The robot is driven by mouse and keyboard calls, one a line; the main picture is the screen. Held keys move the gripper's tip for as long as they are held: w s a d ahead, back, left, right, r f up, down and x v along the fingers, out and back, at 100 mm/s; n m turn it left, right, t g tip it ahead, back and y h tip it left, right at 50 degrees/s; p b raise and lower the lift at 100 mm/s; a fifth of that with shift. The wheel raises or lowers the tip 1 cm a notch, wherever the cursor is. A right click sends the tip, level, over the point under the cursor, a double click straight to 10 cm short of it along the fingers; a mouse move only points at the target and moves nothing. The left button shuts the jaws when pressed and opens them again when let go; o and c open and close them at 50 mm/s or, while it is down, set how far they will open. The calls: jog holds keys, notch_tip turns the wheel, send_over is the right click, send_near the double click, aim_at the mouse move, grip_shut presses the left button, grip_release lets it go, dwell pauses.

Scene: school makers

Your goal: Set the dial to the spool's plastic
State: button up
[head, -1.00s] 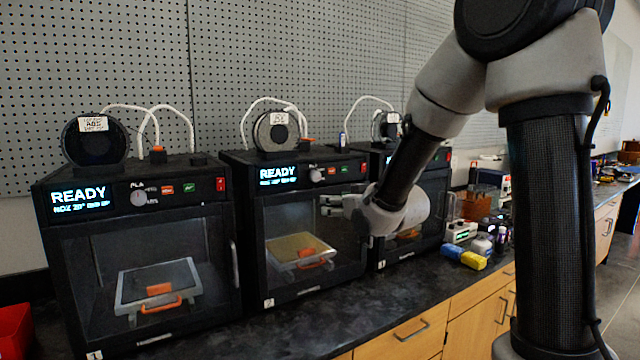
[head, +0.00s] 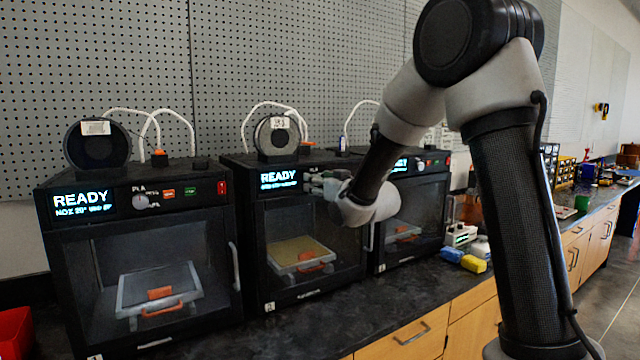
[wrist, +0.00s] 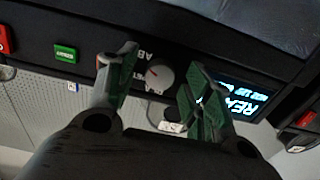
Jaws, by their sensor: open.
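My gripper (head: 314,182) is at the front panel of the middle printer (head: 262,225). In the wrist view, upside down, its open green-padded fingers (wrist: 160,60) stand on either side of the grey dial (wrist: 161,75), with gaps showing. The dial has a red mark on its face. Letters starting "AB" and other partly hidden letters surround it. My gripper hides this dial in the head view. The spool (head: 277,137) on the middle printer bears a white label (head: 280,123), too small to read.
The left printer (head: 140,260) has its own dial (head: 140,201) and a labelled spool (head: 97,145). The right printer (head: 412,220) stands partly behind my arm. A green button (wrist: 65,53) sits near the dial. Yellow (head: 473,264) and blue (head: 452,255) items lie on the counter (head: 350,325).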

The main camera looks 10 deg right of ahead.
jog(key=c, duration=1)
jog(key=shift+n, duration=1.5)
jog(key=o, duration=1)
jog(key=v, duration=1.2)
